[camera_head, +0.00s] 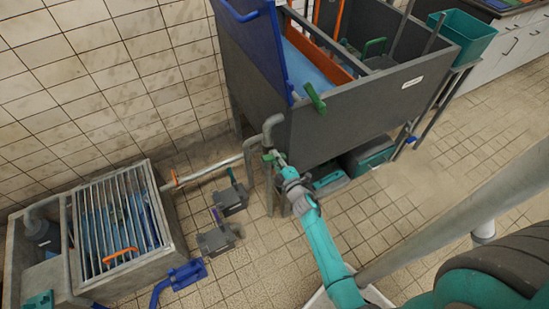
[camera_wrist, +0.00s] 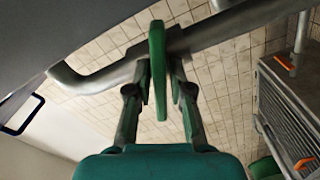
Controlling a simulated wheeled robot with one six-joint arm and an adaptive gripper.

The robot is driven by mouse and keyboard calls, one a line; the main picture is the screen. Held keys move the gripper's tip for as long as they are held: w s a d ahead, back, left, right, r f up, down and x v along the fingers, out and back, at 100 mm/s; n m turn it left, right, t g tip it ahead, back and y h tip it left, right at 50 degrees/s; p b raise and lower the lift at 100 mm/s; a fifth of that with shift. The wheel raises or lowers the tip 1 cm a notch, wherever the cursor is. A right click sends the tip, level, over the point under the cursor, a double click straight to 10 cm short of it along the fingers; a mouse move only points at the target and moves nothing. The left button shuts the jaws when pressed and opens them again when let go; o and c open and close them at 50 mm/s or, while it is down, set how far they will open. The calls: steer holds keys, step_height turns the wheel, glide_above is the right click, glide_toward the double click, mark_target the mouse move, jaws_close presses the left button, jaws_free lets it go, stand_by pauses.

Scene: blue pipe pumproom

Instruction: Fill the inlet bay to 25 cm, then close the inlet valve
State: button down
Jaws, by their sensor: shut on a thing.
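My gripper (camera_head: 277,162) is at the grey inlet pipe (camera_head: 270,128) beside the large grey tank (camera_head: 375,115). In the wrist view my gripper (camera_wrist: 158,88) has its two fingers on either side of a green valve handle (camera_wrist: 157,60), shut on it. The handle stands against the grey pipe (camera_wrist: 105,76). The tank holds blue water (camera_head: 313,66) between a blue panel (camera_head: 272,45) and an orange-edged divider (camera_head: 318,50). A green lever (camera_head: 316,98) sits on the tank's front rim. I cannot read the water depth or tell how far the valve is open.
A grated basin (camera_head: 120,220) with an orange handle (camera_head: 120,256) stands at the lower left. Grey pedals (camera_head: 217,240) and a blue pipe fitting (camera_head: 187,272) are on the floor. A teal bin (camera_head: 463,38) is at the upper right. Tiled floor at the right (camera_head: 440,160) is clear.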

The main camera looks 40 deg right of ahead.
steer(key=shift+m, duration=0.3)
steer(key=c, duration=1.2)
jaws_free()
steer(key=v, duration=1.2)
